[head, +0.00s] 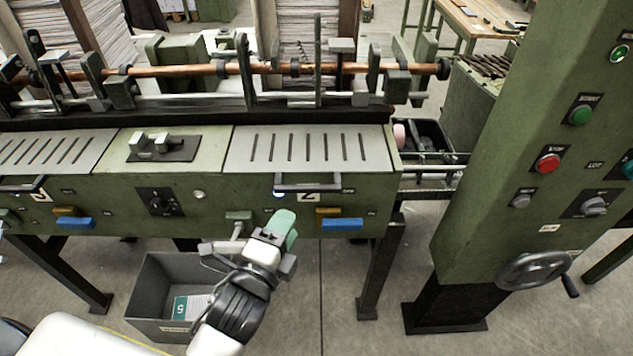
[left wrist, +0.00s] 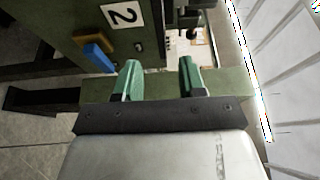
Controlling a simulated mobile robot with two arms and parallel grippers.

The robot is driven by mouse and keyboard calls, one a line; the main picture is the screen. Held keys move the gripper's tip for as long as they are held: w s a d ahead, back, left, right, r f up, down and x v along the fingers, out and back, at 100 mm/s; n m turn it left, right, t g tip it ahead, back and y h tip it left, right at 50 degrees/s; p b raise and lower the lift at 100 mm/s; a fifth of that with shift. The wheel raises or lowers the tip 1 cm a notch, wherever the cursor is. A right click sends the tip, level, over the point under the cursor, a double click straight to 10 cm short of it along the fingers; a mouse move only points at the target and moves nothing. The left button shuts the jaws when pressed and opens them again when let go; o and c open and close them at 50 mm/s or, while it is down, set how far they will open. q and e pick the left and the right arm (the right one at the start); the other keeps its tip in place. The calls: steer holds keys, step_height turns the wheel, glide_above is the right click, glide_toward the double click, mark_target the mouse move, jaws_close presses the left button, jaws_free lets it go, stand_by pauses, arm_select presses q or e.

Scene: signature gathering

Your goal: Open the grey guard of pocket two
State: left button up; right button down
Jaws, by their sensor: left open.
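The grey guard of pocket two (head: 308,158) is a slotted panel lying flat and shut on the green machine's top. A dark bar handle (head: 312,187) runs along its front edge, above the label 2 (head: 308,197), which also shows in the left wrist view (left wrist: 122,14). My left gripper (head: 283,225) is open and empty, with green fingertips, in front of the machine just below the handle's left end. In the left wrist view its fingers (left wrist: 159,78) stand apart with nothing held between them. My right gripper is out of view.
A blue lever (head: 342,224) sits below the label, right of my gripper; it also shows in the left wrist view (left wrist: 98,56). A grey bin (head: 145,288) stands on the floor below. A control column (head: 520,150) with a handwheel (head: 533,270) stands at right.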

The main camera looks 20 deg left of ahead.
mark_target(306, 192)
arm_select(q)
steer(key=w, duration=0.7)
steer(key=w+d+p, duration=0.1)
steer(key=w, duration=0.2)
steer(key=shift+w+d, duration=0.1)
steer(key=shift+w, duration=0.15)
jaws_close()
